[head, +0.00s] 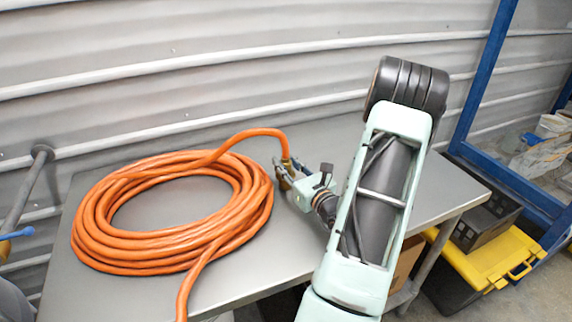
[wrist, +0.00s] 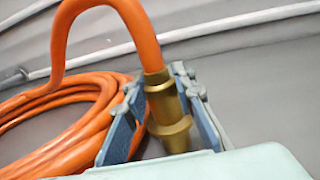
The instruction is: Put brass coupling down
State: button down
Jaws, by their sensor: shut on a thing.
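The brass coupling (wrist: 168,112) is on the end of an orange hose (wrist: 145,40). My gripper (wrist: 165,118) is shut on the coupling, with a blue-grey finger on each side of it in the wrist view. In the head view my gripper (head: 290,178) is over the grey metal table (head: 255,285), just right of the coiled hose (head: 125,255). The coupling (head: 287,164) shows there only as a small brass bit under the hose end. The hose arches up from the coil and down into the coupling. I cannot tell whether the coupling touches the table.
The hose coil covers the left and middle of the table, and one length hangs over the front edge. The corrugated wall (head: 200,50) stands behind. A yellow-lidded box (head: 487,262) and a dark crate (head: 485,222) are right of the table, by a blue frame (head: 483,80).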

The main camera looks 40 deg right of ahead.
jog(key=shift+f, duration=0.15)
jog(key=c, duration=1.6)
grip_release()
